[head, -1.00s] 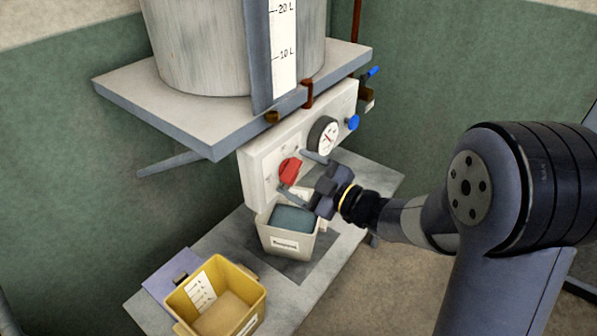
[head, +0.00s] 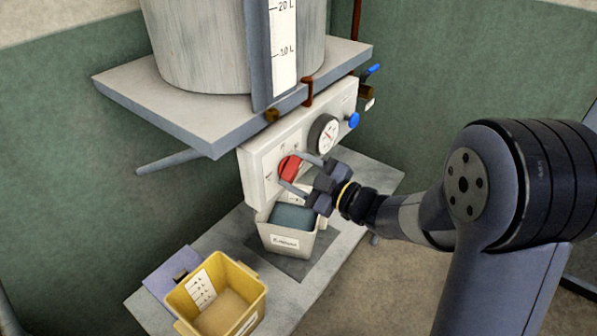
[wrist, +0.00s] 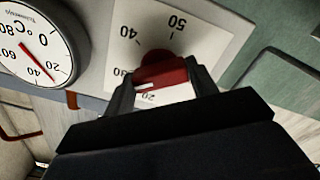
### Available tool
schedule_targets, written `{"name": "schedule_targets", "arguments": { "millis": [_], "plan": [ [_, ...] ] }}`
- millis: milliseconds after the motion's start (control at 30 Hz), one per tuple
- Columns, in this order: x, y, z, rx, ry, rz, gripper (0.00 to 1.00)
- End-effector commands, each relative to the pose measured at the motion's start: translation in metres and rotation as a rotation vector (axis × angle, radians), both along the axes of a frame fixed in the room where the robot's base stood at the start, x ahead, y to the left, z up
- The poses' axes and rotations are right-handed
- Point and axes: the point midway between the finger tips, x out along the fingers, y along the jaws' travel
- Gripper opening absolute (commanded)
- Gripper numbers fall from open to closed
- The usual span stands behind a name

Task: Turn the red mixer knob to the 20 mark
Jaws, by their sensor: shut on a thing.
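The red mixer knob (head: 289,168) sits on the front of the white control panel (head: 263,180), and it also shows in the wrist view (wrist: 160,73). My gripper (head: 293,171) is shut on it, one finger on each side; the wrist view shows the fingers (wrist: 161,84) at the knob's sides. In that view the panel's printing is upside down. The 40 and 50 marks show above the knob, 30 is partly hidden by a finger, and 20 (wrist: 150,97) shows just below it. A small white mark shows on the knob's lower left, close to the 20.
A round gauge (head: 324,134) and a blue knob (head: 352,121) are right of the red knob. A grey shelf (head: 190,118) with a large vessel overhangs the panel. A bin with a blue-grey interior (head: 285,241) stands just below my gripper; a yellow bin (head: 250,297) stands front left.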

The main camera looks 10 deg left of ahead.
Motion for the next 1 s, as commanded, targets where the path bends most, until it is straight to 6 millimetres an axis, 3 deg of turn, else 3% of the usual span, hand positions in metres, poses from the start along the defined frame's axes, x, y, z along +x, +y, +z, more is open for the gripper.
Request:
{"name": "schedule_targets", "arguments": {
  "millis": [367,1000],
  "plan": [
    [-0.0003,0.0,-0.0055,-0.05,-0.126,0.0,0.32],
    [-0.0003,0.0,-0.0057,-0.265,-0.644,0.0,0.32]
  ]
}}
